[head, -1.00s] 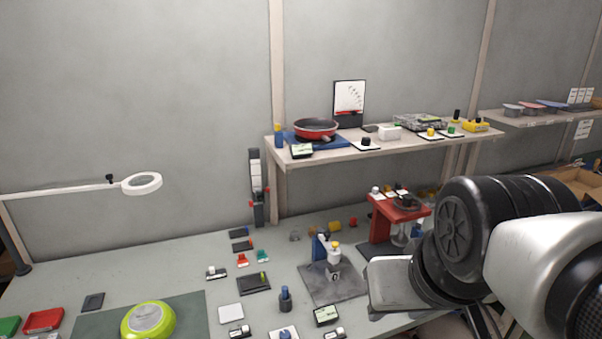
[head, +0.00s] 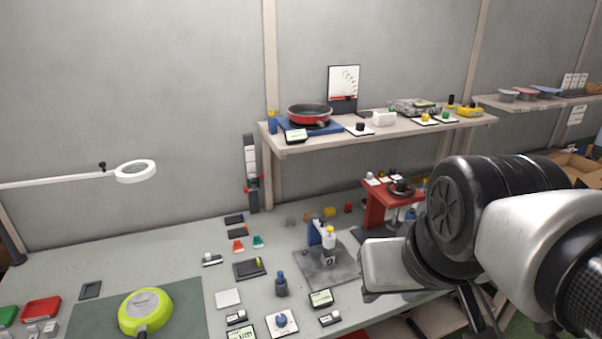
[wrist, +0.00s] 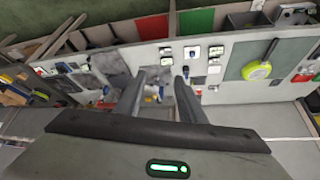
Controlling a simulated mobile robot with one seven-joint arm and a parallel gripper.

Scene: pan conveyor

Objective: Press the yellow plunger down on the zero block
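The yellow plunger (head: 330,230) tops a small light-coloured block. The zero block (head: 329,257), marked with a 0, stands upright on a dark grey plate beside a blue upright (head: 313,232). In the head view my arm is to the right of the block and clear of it; the fingertips cannot be made out there. In the wrist view my gripper (wrist: 159,77) has its two fingers spread apart, with nothing held between them. Small blue and yellow spots show beyond the fingers, too small to identify surely.
A red stand (head: 376,207) is right of the block, close behind my arm. A dark blue knobbed post (head: 281,285) and a small display (head: 320,298) are nearby in front. A shelf (head: 290,147) carries a red pan. A lime pan (head: 145,311) lies at the left.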

